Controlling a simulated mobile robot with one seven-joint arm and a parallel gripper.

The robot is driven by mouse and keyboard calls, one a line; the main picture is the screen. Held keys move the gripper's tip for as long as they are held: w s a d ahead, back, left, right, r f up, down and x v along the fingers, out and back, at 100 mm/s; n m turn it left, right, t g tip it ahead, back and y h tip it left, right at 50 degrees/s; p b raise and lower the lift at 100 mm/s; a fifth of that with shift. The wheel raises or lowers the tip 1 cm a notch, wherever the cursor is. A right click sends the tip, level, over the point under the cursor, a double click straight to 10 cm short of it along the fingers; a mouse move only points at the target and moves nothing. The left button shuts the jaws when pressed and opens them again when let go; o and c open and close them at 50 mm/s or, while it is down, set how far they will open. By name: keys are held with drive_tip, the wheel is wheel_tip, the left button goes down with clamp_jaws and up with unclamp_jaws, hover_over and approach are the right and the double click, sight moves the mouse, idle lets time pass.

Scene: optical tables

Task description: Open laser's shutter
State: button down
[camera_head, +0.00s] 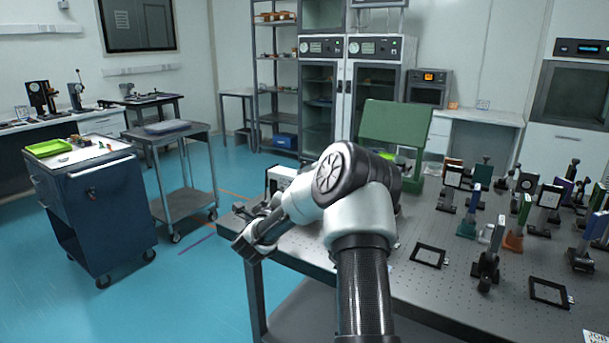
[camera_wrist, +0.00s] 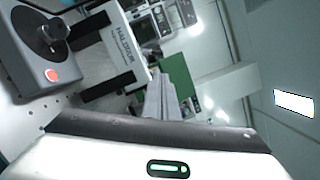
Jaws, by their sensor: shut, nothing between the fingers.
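In the wrist view, a grey unit (camera_wrist: 35,50) with a black knob (camera_wrist: 52,32) and a lit red button (camera_wrist: 51,75) is at the upper left. A white lettered box (camera_wrist: 122,48) with black bars stands next to it. I cannot tell which part is the laser's shutter. In the head view, a white box (camera_head: 281,178) stands at the table's left end, partly hidden by my arm. My gripper (camera_wrist: 160,84) is shut and empty, with the grey unit and box to its left in the wrist view. It also shows in the head view (camera_head: 254,237), near the table's left edge.
The perforated optical table (camera_head: 415,285) carries several optic mounts on its right side and flat black frames (camera_head: 428,256) nearer. A green panel (camera_head: 395,124) stands behind my arm. A blue cart (camera_head: 98,205) and a grey trolley (camera_head: 180,165) stand on the left, with open floor between.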

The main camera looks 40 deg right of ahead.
sight(302, 165)
drive_tip(key=x, duration=1)
drive_tip(key=shift+w, duration=0.1)
drive_tip(key=shift+w+a+r+n, duration=0.15)
drive_tip(key=shift+r+n, duration=0.2)
drive_tip(key=shift+n, duration=0.45)
drive_tip(key=n+p, duration=0.1)
drive_tip(key=r+n+y, duration=0.1)
drive_tip(key=n, duration=0.1)
drive_tip(key=shift+w+a+r+p, duration=0.2)
drive_tip(key=shift+w+p, duration=0.15)
drive_tip(key=n+p, duration=0.1)
drive_tip(key=n, duration=0.1)
drive_tip(key=w+n+y+p, duration=0.1)
drive_tip(key=n, duration=0.1)
drive_tip(key=shift+a+r+g+p, duration=0.15)
drive_tip(key=shift+g+p, duration=0.15)
drive_tip(key=shift+a, duration=0.1)
